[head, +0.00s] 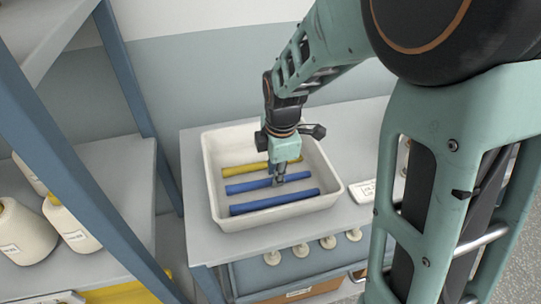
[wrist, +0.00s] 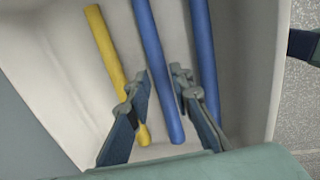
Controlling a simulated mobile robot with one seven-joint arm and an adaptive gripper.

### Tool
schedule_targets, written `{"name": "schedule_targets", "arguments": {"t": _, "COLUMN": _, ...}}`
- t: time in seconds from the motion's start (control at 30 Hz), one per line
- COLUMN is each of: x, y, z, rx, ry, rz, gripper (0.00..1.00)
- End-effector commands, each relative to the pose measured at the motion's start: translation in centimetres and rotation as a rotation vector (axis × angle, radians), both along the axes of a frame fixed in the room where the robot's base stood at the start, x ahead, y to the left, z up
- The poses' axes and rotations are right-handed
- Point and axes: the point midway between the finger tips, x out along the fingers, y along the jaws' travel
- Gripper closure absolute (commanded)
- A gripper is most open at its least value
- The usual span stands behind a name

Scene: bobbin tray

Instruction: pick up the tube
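A white tray (head: 214,160) holds three tubes lying side by side: a yellow tube (head: 240,170) at the back, a middle blue tube (head: 247,187) and a front blue tube (head: 275,202). My gripper (head: 278,181) points down into the tray over the middle blue tube. In the wrist view, my gripper (wrist: 161,76) is open, with the middle blue tube (wrist: 152,50) running between its fingers. The yellow tube (wrist: 103,45) lies outside the left finger and the front blue tube (wrist: 203,50) outside the right one. I cannot tell whether the fingers touch any tube.
The tray stands on a grey table (head: 225,246) against the wall. A white labelled item (head: 362,191) lies right of the tray. Several small pale knobs (head: 300,250) line up below the table's front edge. A blue-framed shelf with thread cones (head: 25,232) stands at left.

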Motion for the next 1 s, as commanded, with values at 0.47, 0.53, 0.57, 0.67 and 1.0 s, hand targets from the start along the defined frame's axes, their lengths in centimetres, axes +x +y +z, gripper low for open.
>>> {"name": "schedule_targets", "arguments": {"t": 0.47, "x": 0.4, "y": 0.1, "z": -2.0, "rx": 0.000, "ry": -0.002, "rz": -0.001, "gripper": 0.84}}
{"name": "schedule_targets", "arguments": {"t": 0.53, "x": 0.4, "y": 0.1, "z": -2.0, "rx": 0.000, "ry": -0.002, "rz": -0.001, "gripper": 0.92}}
{"name": "schedule_targets", "arguments": {"t": 0.57, "x": 0.4, "y": 0.1, "z": -2.0, "rx": 0.000, "ry": -0.002, "rz": -0.001, "gripper": 0.95}}
{"name": "schedule_targets", "arguments": {"t": 0.67, "x": 0.4, "y": 0.1, "z": -2.0, "rx": 0.000, "ry": -0.002, "rz": -0.001, "gripper": 1.00}}
{"name": "schedule_targets", "arguments": {"t": 1.0, "x": 0.4, "y": 0.2, "z": -1.5, "rx": 0.000, "ry": -0.003, "rz": -0.001, "gripper": 1.00}}
